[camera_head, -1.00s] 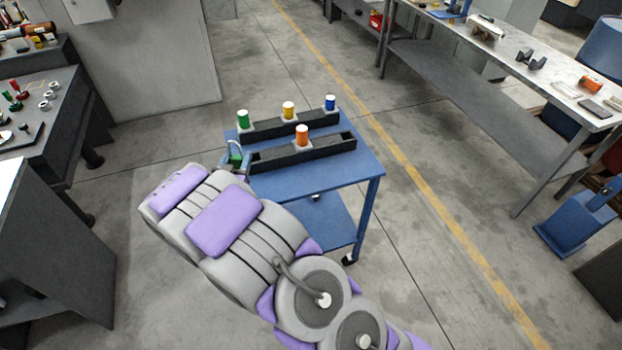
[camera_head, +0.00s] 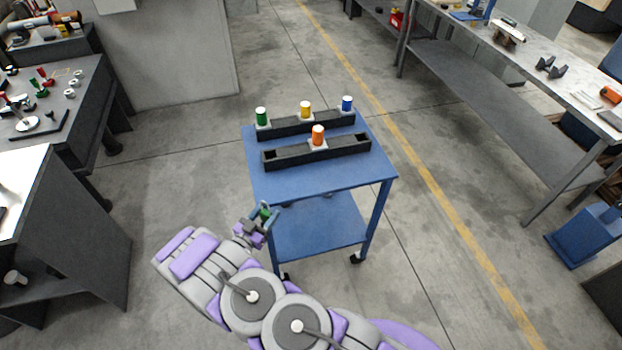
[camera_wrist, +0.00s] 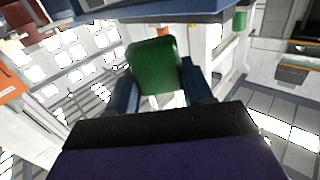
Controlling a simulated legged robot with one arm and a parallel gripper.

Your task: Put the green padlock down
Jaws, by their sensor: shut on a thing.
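The green padlock (camera_wrist: 155,68) is between the two blue fingers of my gripper (camera_wrist: 160,92) in the wrist view. In the head view my gripper (camera_head: 262,220) is shut on the padlock (camera_head: 265,211), near the front left edge of the blue cart (camera_head: 315,184), apart from its top. The padlock looks small there and partly covered by the fingers. Its shackle is hard to make out.
The cart's front left top is bare. A dark workbench (camera_head: 90,250) stands left.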

